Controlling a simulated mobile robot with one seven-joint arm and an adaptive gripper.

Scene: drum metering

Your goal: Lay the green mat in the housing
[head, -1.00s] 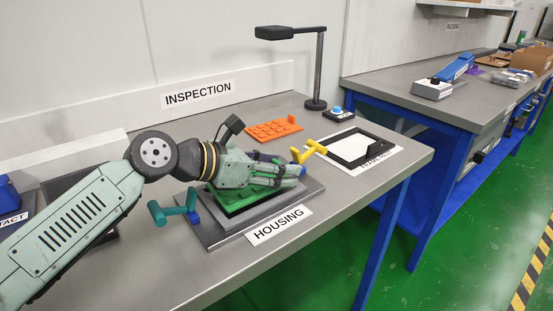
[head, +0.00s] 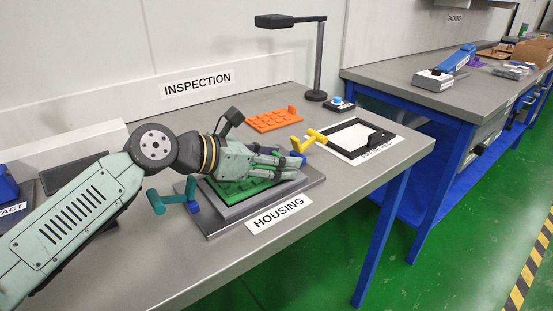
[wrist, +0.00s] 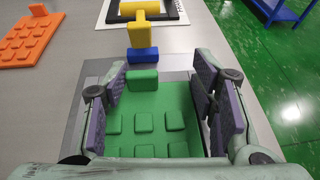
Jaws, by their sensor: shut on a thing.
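The green mat (wrist: 150,118) has rows of raised pads and an upright tab (wrist: 143,80) at its far end. My gripper (wrist: 159,82) has one finger along each side of the mat and is shut on it. The grey housing (wrist: 75,105) lies under and around the mat; it also shows in the head view (head: 236,226), beside its HOUSING label. The mat (head: 230,190) is over the housing there, partly hidden by my gripper. I cannot tell whether it rests fully inside.
A yellow handle (head: 313,138) with a blue block stands at the housing's far end, a teal handle (head: 178,198) at its near end. An orange mat (head: 274,120), a black frame (head: 345,150) on white and a lamp (head: 316,95) stand beyond.

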